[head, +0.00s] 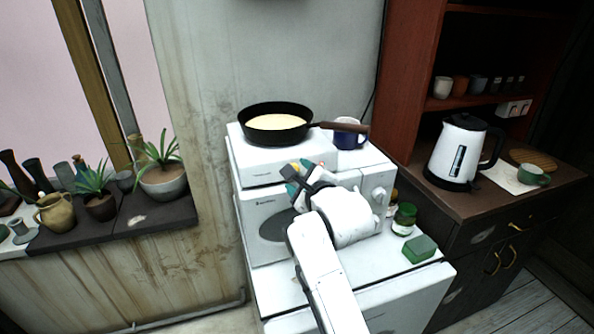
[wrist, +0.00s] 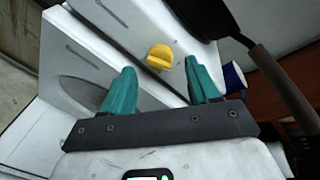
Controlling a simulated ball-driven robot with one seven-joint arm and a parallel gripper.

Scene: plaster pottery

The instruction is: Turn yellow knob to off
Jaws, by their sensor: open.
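The yellow knob (wrist: 160,57) sits on the white front of the hot plate in the wrist view, with a raised grip bar across it. In the head view only a small yellow bit (head: 296,167) shows beside my gripper. My gripper (wrist: 160,85) has two teal fingers spread apart, with the knob between and a little beyond their tips in the picture. It is open and holds nothing. In the head view my gripper (head: 292,180) is in front of the white hot plate (head: 245,165), and my arm hides part of its front.
A black pan (head: 273,137) stands on the hot plate, its handle reaching right above a blue mug (head: 345,136). The white oven (head: 262,210) is below. A green-lidded jar (head: 404,217) and a green box (head: 420,248) stand at right.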

